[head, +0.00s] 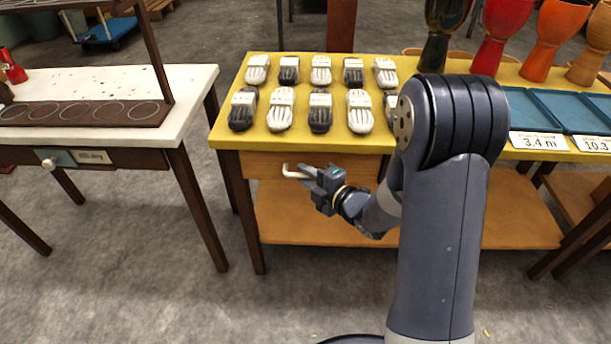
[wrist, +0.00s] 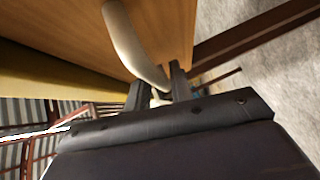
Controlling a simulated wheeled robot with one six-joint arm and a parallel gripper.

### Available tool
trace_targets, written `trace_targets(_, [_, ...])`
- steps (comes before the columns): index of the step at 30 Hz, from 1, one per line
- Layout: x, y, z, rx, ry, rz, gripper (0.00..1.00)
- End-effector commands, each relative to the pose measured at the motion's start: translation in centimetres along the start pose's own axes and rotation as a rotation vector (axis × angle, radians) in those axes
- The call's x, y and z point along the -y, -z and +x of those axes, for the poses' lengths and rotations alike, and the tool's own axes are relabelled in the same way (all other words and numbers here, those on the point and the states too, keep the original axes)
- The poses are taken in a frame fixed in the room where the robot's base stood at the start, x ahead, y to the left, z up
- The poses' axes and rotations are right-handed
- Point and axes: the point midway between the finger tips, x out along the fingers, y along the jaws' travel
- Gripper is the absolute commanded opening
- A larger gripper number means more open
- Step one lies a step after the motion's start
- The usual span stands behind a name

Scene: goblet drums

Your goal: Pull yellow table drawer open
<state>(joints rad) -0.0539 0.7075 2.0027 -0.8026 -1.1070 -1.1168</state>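The yellow table (head: 228,134) stands in the middle of the head view. Its wooden drawer (head: 268,165) is under the top and looks closed; my arm hides its right part. A pale bar handle (head: 291,173) sticks out from the drawer front. My gripper (head: 312,175) is at the right part of this handle. In the wrist view, the curved handle (wrist: 134,45) runs down between the two fingers of my gripper (wrist: 158,87). The fingers stand apart on either side of it. Whether they press on the handle is not clear.
Several black and white objects (head: 320,112) stand in rows on the yellow top. Goblet drums (head: 502,30) and blue trays (head: 530,108) are at the right. A lower wooden shelf (head: 310,220) lies below the drawer. A white table (head: 185,95) stands left across a floor gap.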

Motion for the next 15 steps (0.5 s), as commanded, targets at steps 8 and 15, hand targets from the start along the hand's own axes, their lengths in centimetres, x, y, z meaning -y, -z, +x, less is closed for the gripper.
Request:
trace_targets(8, [0.01,0.0,0.52,0.0,0.001,0.001,0.22])
trace_targets(15, [0.01,0.0,0.49,0.0,0.001,0.001,0.09])
